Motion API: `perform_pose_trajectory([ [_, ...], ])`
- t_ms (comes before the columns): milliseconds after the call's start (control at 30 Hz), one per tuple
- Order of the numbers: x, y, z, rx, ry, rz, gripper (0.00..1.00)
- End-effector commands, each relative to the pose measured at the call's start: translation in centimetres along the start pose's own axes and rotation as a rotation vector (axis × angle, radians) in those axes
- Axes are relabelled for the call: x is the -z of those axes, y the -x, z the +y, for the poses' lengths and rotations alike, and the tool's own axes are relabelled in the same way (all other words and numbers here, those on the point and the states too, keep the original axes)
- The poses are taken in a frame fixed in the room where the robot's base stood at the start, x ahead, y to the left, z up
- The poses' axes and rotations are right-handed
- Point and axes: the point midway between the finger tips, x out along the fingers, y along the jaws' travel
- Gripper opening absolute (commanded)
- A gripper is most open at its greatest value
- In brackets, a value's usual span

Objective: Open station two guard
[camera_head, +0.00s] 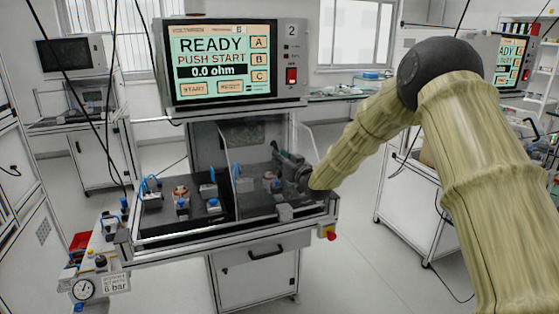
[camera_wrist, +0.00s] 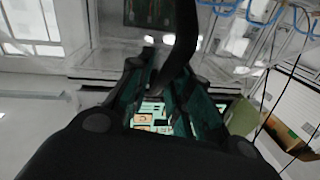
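Station two is the machine with the "2" on its screen panel (camera_head: 232,62), which reads READY, PUSH START, 0.0 ohm. A clear guard panel (camera_head: 236,165) shows around the right half of its work bay. Its edges are faint, and I cannot tell how far it is open. My gripper (camera_head: 288,172) is dark and at the right side of this bay, overlapping the fixtures there. In the wrist view my gripper (camera_wrist: 168,78) shows two fingers apart, with a lit screen (camera_wrist: 152,117) between them. A dark curved strip crosses in front; contact with the guard cannot be told.
The left half of the bay (camera_head: 180,195) holds fixtures with blue tubes. A red knob (camera_head: 327,234) sits at the front right corner. A pressure gauge (camera_head: 83,288) is at the lower left. Another station (camera_head: 512,58) stands right; floor (camera_head: 345,260) between is clear.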

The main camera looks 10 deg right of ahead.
Motion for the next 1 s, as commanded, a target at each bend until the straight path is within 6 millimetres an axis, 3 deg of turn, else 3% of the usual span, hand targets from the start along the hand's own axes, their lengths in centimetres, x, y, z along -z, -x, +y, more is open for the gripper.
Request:
perform_pose_trajectory([
  [467,0.1,0.5,-0.1,0.001,0.000,0.001,0.35],
  [1000,0.1,9.3,0.1,0.000,-0.001,0.002,0.35],
])
